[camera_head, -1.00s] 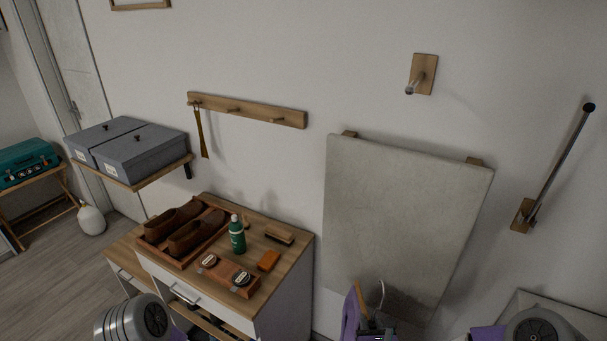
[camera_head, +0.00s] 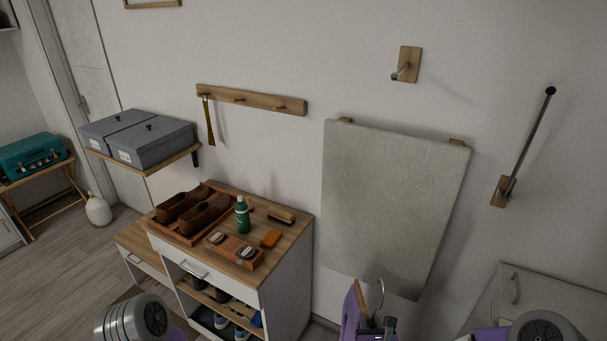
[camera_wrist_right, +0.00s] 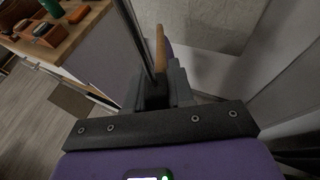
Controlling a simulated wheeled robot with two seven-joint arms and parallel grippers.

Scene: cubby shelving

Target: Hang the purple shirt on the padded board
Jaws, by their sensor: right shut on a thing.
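The padded board (camera_head: 392,205) is a pale grey panel against the wall, right of centre. A wooden wall plate with a metal peg (camera_head: 408,65) is above it. My right gripper (camera_head: 376,324) is at the bottom of the head view, shut on the hanger of the purple shirt (camera_head: 350,312). The hanger's metal hook (camera_head: 380,292) points up, in front of the board's lower edge in the picture. In the right wrist view, the hanger's wooden edge (camera_wrist_right: 161,50) rises beyond the jaws (camera_wrist_right: 160,88). Most of the shirt is hidden. My left gripper is out of view.
A shoe cabinet (camera_head: 285,255) with shoes, a green bottle (camera_head: 242,214) and brushes stands left of the board. A hook rail (camera_head: 250,100) is above it. A metal rod (camera_head: 530,140) juts from the wall at right, above a white cabinet (camera_head: 540,300).

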